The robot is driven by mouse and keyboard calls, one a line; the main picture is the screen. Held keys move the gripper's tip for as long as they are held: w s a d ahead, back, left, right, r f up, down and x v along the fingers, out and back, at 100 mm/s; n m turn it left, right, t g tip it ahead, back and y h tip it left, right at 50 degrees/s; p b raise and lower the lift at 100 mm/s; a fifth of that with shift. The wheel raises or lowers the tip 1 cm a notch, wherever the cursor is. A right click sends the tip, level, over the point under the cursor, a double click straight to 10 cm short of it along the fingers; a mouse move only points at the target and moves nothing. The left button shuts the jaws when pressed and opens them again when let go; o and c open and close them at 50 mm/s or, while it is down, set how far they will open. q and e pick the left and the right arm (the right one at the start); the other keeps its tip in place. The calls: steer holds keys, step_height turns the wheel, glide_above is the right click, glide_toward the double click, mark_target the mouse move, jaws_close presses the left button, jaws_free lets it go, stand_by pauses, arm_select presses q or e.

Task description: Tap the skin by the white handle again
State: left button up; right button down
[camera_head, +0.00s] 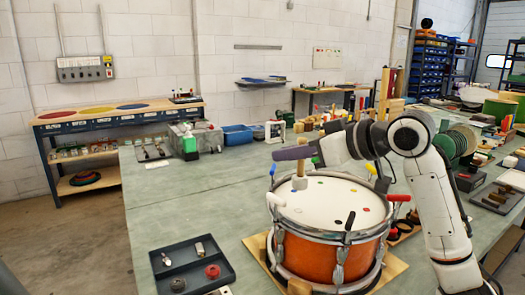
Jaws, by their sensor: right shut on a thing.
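A drum with an orange shell (322,262) and a pale skin (328,205) stands on a wooden board. The white handle (276,199) sticks out at the left of its rim. My right gripper (299,154) is above the far left part of the skin, shut on a beater (299,183). The beater hangs upright with its pale head low, at or just above the skin; I cannot tell whether it touches. The head is behind and to the right of the white handle. The gripper's fingertips are hard to make out. My left gripper is not in view.
Small coloured dots lie on the skin. A dark tray (190,270) with small parts is at front left. The green bench top (190,205) is clear left of the drum.

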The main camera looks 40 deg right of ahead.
arm_select(q)
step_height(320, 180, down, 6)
steer(key=b, duration=0.6)
arm_select(e)
step_height(320, 180, down, 7)
steer(key=shift+f, duration=0.15)
arm_select(q)
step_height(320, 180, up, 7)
steer(key=p, duration=0.6)
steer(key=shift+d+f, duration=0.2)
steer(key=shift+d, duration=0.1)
arm_select(e)
step_height(320, 180, up, 6)
steer(key=shift+r, duration=0.2)
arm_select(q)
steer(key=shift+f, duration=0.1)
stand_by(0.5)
